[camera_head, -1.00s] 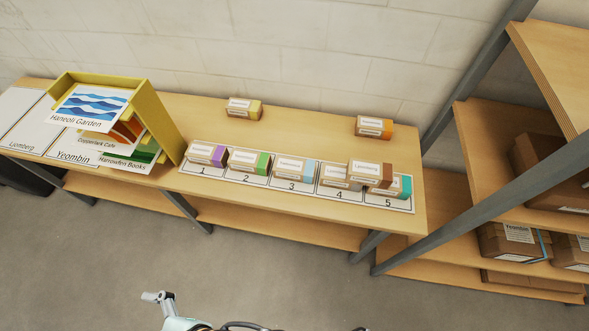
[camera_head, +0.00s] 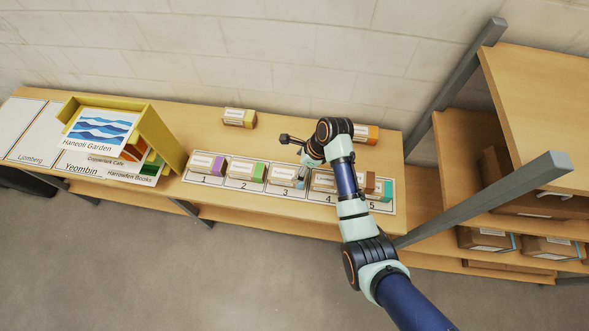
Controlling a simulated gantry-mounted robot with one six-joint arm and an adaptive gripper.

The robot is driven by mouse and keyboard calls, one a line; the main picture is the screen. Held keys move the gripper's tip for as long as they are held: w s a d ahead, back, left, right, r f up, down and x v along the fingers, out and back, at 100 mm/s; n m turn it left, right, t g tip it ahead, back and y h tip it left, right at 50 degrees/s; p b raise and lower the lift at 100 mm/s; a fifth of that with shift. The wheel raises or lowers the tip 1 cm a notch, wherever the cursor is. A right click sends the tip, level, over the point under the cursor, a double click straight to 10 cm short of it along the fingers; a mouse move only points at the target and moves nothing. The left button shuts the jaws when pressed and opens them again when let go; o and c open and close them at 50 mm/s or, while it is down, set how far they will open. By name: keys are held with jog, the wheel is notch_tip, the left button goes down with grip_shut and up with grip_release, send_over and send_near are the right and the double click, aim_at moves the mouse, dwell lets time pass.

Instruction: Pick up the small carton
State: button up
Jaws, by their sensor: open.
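Several small cartons stand on the wooden bench. A purple-ended carton (camera_head: 207,165) is on space 1, a green-ended one (camera_head: 246,171) on space 2 and a blue-ended one (camera_head: 288,176) on space 3. A yellow-ended carton (camera_head: 239,117) and an orange-ended one (camera_head: 366,134) stand at the back. Which is meant is unclear. My gripper (camera_head: 301,177) is open, small in view, around the blue-ended carton's right end; contact cannot be told.
A yellow open holder (camera_head: 173,140) with signs stands at the left of the bench. A grey post (camera_head: 490,198) and shelves with brown boxes (camera_head: 487,239) stand at the right. The bench between the two back cartons is mostly clear.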

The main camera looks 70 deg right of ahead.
aim_at(288, 174)
jog(key=b+x, duration=0.1)
jog(key=x, duration=0.1)
jog(key=b+x, duration=0.1)
jog(key=x, duration=0.5)
jog(key=shift+w+a+r+b, duration=0.1)
jog(key=shift+w+a+b, duration=0.2)
jog(key=shift+w+b, duration=0.1)
jog(key=shift+s+r, duration=0.1)
jog(key=c, duration=1.3)
